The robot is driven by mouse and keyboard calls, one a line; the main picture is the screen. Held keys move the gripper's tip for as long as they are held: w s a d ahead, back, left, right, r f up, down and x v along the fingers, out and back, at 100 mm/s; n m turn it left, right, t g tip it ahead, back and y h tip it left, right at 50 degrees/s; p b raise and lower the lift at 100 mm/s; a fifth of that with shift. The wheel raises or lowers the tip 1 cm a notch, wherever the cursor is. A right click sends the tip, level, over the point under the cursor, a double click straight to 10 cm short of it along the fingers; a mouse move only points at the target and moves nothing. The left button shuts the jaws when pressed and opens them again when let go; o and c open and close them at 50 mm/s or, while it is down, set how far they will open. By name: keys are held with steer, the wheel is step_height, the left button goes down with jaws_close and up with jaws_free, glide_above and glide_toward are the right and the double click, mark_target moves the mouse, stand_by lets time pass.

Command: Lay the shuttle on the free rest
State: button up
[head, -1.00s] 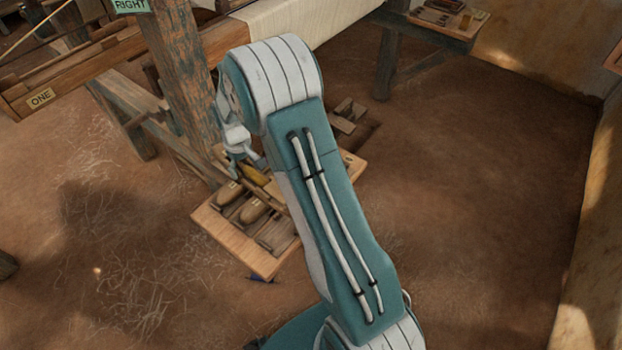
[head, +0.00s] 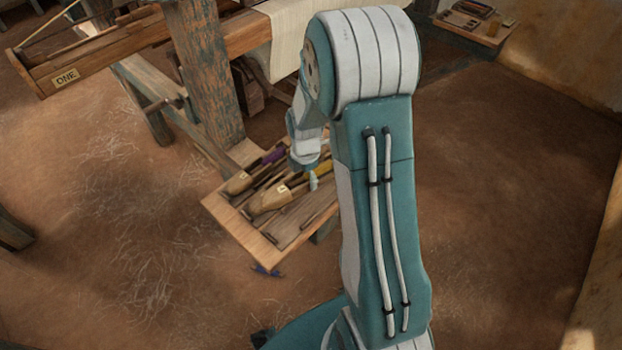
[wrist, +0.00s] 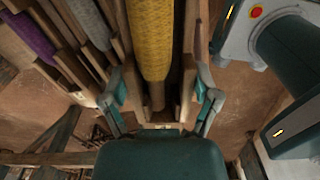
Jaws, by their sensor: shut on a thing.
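My gripper (wrist: 161,98) is shut on the yellow-wound shuttle (wrist: 150,40). In the wrist view its fingers stand on either side of the shuttle's wooden body. In the head view the yellow winding (head: 320,171) shows beside my wrist, over the right part of the wooden tray (head: 262,242). A shuttle with purple yarn (wrist: 28,32) and one with grey yarn (wrist: 85,20) lie to its left in the wrist view. Their tagged wooden ends (head: 240,183) show in the head view. My arm hides part of the tray. I cannot tell whether the held shuttle touches it.
The loom post (head: 210,80) stands just behind the tray. A beam labelled ONE (head: 66,76) is at upper left, and white cloth (head: 300,25) hangs at the back. A small bench (head: 475,25) is at back right. The earth floor (head: 500,180) on the right is clear.

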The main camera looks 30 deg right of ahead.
mark_target(309, 206)
steer(key=shift+s+a+n, duration=0.25)
steer(key=shift+s+n, duration=0.5)
steer(key=shift+n, duration=0.35)
steer(key=shift+d+f, duration=0.35)
steer(key=shift+f, duration=0.15)
steer(key=shift+d+f, duration=0.1)
steer(key=shift+f, duration=0.45)
steer(key=shift+a+f, duration=0.2)
steer(key=shift+f, duration=0.4)
steer(key=shift+a+f, duration=0.15)
steer(key=shift+f, duration=0.4)
steer(key=shift+d+f, duration=0.2)
steer(key=shift+f, duration=1.2)
steer(key=shift+a+f, duration=0.1)
steer(key=shift+f, duration=0.6)
steer(key=o, duration=1.1)
steer(key=shift+o, duration=0.2)
